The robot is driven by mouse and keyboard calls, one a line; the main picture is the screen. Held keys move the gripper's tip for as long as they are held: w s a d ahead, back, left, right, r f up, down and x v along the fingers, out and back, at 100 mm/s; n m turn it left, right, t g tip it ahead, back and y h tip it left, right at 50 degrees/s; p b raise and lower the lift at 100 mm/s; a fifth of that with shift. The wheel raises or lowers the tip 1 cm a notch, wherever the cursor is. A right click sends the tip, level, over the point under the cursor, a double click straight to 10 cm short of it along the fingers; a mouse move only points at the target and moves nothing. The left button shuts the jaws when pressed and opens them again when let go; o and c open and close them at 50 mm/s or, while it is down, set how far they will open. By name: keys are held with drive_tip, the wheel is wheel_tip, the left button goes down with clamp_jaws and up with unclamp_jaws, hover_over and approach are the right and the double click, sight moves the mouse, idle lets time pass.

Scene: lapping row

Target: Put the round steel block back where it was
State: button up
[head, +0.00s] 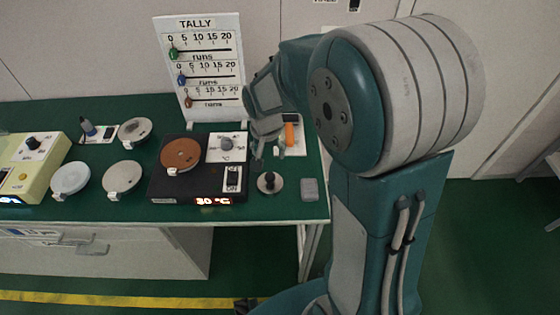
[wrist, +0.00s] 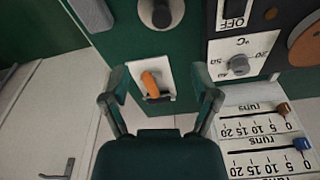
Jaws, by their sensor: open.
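The round steel block (head: 268,185), a low steel disc with a black upright knob, stands on the green bench top near its front edge, right of the black hot plate. In the wrist view it shows at the top edge (wrist: 160,12), partly cut off. My gripper (head: 269,150) is open and empty, above the bench behind the block. In the wrist view its two fingers (wrist: 160,84) are spread apart, with a white card and an orange-handled item below and between them. Nothing is held.
The black hot plate (head: 200,197) carries a brown disc (head: 181,154) and reads 30 °C. A grey rectangular block (head: 309,189) is right of the steel block. The orange-handled item (head: 290,133) lies on its card. The tally board (head: 199,60) stands behind. Several pale discs lie left.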

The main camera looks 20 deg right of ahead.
drive_tip(key=s+r+n+t, duration=0.4)
drive_tip(key=s+r+n, duration=0.1)
drive_tip(key=s+r, duration=1.1)
drive_tip(key=shift+s+d+n+y, duration=0.3)
drive_tip(key=shift+s+y, duration=0.1)
drive_tip(key=shift+s, duration=1.15)
